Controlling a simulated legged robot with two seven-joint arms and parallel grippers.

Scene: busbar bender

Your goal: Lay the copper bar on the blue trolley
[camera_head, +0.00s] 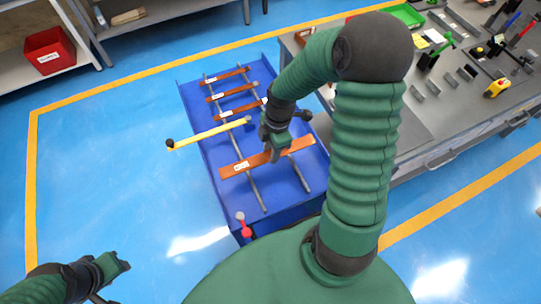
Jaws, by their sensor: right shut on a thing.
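The copper bar (239,167) is a flat orange-brown bar with a white label, slanting across the near part of the blue trolley (228,183). My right gripper (275,154) is shut on the bar near its middle and hides part of it. The bar is over the trolley's grey rails; I cannot tell whether it touches them. Several darker copper bars (229,91) with labels lie across the rails at the far end. My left gripper (112,281) is at the lower left, over the floor, away from the trolley, open and empty.
A yellow bar with a black knob (207,134) juts over the trolley's left edge. A small red handle (246,231) is at the near corner. A grey workbench (425,125) with tools stands right. A red bin (50,52) is on a shelf. The floor at left is clear.

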